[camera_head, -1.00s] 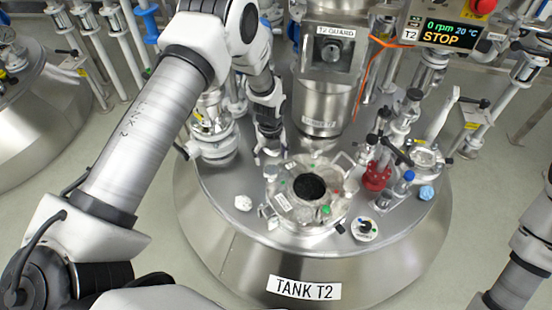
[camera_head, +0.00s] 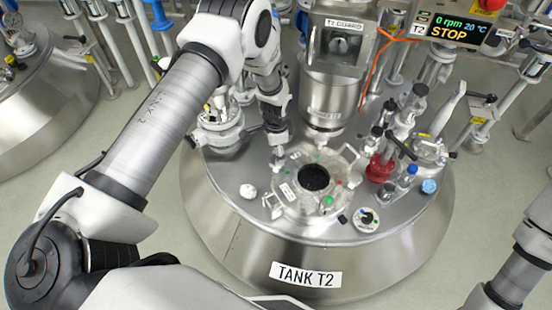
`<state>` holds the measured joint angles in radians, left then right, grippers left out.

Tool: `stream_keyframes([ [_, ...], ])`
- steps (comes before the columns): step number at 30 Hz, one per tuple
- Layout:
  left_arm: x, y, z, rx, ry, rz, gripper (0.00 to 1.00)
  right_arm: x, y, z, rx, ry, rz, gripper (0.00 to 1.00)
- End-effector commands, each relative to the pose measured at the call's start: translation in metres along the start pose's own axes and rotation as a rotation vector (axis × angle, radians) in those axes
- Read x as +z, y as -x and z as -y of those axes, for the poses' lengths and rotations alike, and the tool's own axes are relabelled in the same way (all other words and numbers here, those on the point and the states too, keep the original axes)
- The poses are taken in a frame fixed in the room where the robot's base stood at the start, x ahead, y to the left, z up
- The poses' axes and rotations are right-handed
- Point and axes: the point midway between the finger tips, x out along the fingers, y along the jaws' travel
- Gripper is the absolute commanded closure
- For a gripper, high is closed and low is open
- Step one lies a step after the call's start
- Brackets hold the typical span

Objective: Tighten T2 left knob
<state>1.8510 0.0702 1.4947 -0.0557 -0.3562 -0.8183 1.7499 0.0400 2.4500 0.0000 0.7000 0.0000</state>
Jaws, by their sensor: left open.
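Tank T2 (camera_head: 236,247) is a steel vessel with a "TANK T2" label on its front. On its lid is a round flanged port (camera_head: 335,205) with a dark open hole and small clamp parts around its rim. A small white knob (camera_head: 248,191) sits on the lid left of the port. I cannot tell for sure which part is the left knob. My left gripper (camera_head: 277,157) points down at the port's back left edge, open, with nothing seen in it. Whether it touches the rim is too small to tell. My right gripper is out of view; only part of that arm shows at lower right.
The T2 guard motor housing (camera_head: 330,95) stands close behind the port. A red valve (camera_head: 380,168), a blue-capped bottle (camera_head: 408,176) and a round dial (camera_head: 366,219) stand on the lid's right. The display (camera_head: 459,32) reads 0 rpm, STOP. The lid's front left is clear.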

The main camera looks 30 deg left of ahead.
Motion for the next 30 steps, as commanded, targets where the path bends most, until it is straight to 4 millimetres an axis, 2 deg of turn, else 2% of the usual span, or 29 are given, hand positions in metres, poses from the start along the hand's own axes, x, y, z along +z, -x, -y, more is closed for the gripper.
stream_keyframes([
  [12,0.0,0.003,0.0,0.001,0.772,-0.001,0.27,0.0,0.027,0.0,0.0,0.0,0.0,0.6],
  [30,0.0,0.002,0.0,0.0,1.878,0.0,0.27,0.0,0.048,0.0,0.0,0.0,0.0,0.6],
])
